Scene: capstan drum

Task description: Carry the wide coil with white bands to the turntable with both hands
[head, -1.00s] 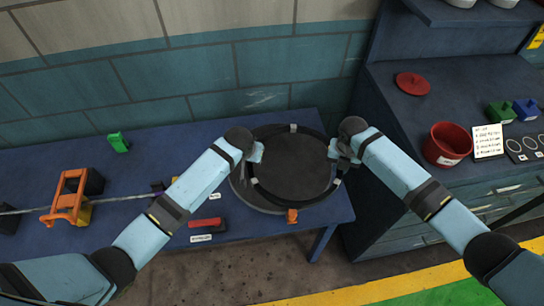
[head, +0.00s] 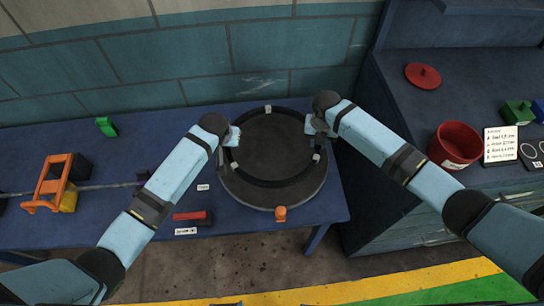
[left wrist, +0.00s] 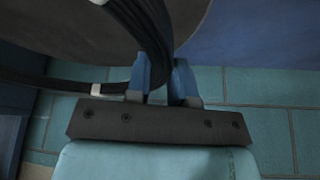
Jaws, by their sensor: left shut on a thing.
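The wide coil, a black ring with white bands (head: 268,109), is over the turntable (head: 262,203), a dark round disc with a grey rim. The coil lies roughly level and nearly centred over the disc; I cannot tell whether it touches it. My left gripper (head: 232,136) is shut on the coil's left side. In the left wrist view the black strands (left wrist: 152,30) run between my blue fingers (left wrist: 165,82), with a white band to the left. My right gripper (head: 313,127) is at the coil's right side; its fingers are too small to tell how they close.
An orange knob (head: 280,213) is at the turntable's front edge. A red-and-black block (head: 193,217) and an orange-framed tool (head: 50,185) are to the left on the blue table. A red bucket (head: 454,146) stands on the right bench. The tiled wall is close behind.

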